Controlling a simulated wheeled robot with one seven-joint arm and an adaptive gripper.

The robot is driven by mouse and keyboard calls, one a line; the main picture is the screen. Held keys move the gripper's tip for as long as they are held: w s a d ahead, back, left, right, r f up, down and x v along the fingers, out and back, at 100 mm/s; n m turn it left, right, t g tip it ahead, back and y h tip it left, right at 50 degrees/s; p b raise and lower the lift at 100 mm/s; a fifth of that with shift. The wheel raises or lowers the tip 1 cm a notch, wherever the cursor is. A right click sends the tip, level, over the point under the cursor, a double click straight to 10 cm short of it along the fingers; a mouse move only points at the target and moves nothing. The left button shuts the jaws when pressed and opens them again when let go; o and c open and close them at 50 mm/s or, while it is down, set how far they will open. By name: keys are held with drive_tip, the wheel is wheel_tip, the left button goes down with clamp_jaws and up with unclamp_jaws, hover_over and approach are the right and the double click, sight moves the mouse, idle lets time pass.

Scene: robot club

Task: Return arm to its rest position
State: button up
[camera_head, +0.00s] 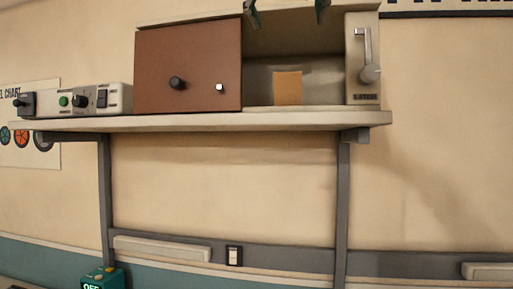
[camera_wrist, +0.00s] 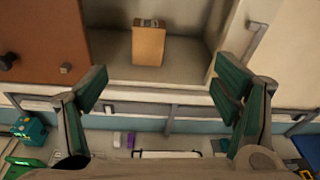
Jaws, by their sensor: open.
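My gripper (camera_head: 286,10) shows at the top edge of the head view, its two dark green fingertips hanging in front of the cabinet's open bay. The wrist view shows both fingers of the gripper (camera_wrist: 160,88) spread wide with nothing between them. A small tan box (camera_head: 288,88) stands inside the open right half of the cabinet; it also shows in the wrist view (camera_wrist: 148,46), beyond the fingers and apart from them. The rest of my arm is out of the head view.
The cabinet has a brown door panel (camera_head: 188,66) over its left half and a lever handle (camera_head: 368,60) at right. It stands on a wall shelf (camera_head: 210,122) beside a control box (camera_head: 85,99). A green box (camera_head: 103,278) is lower left. Wall below the shelf is mostly bare.

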wheel_tip(320, 180, up, 4)
drive_tip(key=w+d+n+t+b, duration=0.1)
drive_tip(key=d+n+t+b, duration=0.1)
drive_tip(key=n+t, duration=0.4)
wheel_tip(320, 180, down, 30)
drive_tip(key=a+n+g+y+b, duration=0.15)
drive_tip(key=n+g+y, duration=0.65)
drive_tip(key=n, duration=1.8)
drive_tip(key=s+d+f+n+g+h, duration=0.1)
drive_tip(key=s+d+f, duration=0.3)
drive_tip(key=f, duration=0.6)
drive_tip(key=s+d+f+n+g+h+b, duration=0.1)
drive_tip(key=s+d+f+g, duration=0.3)
drive_tip(key=f, duration=0.5)
drive_tip(key=s+d+f+n+g+h+b, duration=0.1)
drive_tip(key=s+d+f, duration=0.4)
drive_tip(key=f, duration=0.5)
drive_tip(key=shift+s+f+n+g+h, duration=0.3)
drive_tip(key=shift+n+g+h, duration=0.4)
drive_tip(key=shift+n+g, duration=0.4)
drive_tip(key=shift+d, duration=0.1)
